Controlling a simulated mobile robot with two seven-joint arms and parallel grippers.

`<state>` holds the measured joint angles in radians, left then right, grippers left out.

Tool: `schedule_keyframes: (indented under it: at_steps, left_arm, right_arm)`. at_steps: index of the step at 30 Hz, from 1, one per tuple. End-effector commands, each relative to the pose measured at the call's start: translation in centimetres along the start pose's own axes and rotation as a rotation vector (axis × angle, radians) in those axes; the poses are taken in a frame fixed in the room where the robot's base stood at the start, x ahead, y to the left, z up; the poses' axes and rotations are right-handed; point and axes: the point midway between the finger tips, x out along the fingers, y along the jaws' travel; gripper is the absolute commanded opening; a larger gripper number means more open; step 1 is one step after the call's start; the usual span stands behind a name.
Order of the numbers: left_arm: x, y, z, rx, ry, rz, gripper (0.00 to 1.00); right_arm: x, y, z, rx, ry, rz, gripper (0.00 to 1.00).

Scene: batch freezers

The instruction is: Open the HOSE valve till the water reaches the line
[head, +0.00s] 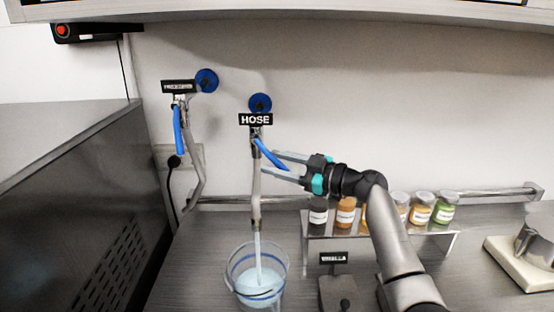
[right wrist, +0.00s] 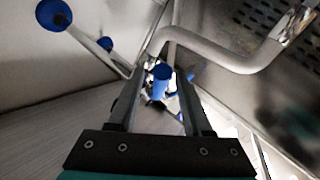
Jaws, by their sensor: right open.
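The HOSE valve has a black sign (head: 255,120) and a blue lever (head: 270,155) slanting down to the right. A pale stream (head: 258,250) runs from its pipe (head: 256,200) into a clear bucket (head: 284,264). Light-blue water (head: 256,282) stands in the bucket's lower part, and blue bands circle the bucket wall; which is the fill line is hard to tell. My right gripper (head: 269,161) is open, with its fingers either side of the lever. In the right wrist view the lever's blue end (right wrist: 162,72) shows between the fingers (right wrist: 160,105); contact is unclear. My left gripper is out of view.
Another valve with a blue lever (head: 178,130) and its own sign (head: 178,86) is at the left. A rack (head: 380,240) of lidded jars stands right of the bucket, behind my right arm. A VANILLA sign (head: 333,258) stands in front of it. A steel machine (head: 75,190) fills the left.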

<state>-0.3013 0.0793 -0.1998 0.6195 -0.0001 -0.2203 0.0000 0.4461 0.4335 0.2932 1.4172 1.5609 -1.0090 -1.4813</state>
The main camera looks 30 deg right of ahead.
Motion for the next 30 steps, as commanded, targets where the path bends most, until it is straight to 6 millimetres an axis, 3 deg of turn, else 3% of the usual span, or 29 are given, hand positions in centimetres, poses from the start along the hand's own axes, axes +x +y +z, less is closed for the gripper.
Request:
schedule_keyframes:
  at_steps: [9,22,30]
  left_arm:
    - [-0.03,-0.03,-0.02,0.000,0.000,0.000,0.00]
    - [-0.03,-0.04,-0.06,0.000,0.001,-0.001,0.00]
    - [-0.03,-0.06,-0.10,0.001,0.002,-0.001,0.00]
  right_arm:
    - [0.20,-0.03,0.04,0.000,0.000,0.000,0.47]
    - [0.15,-0.01,0.04,0.000,0.000,0.000,0.00]
    - [0.14,0.00,0.04,0.001,-0.001,0.001,0.00]
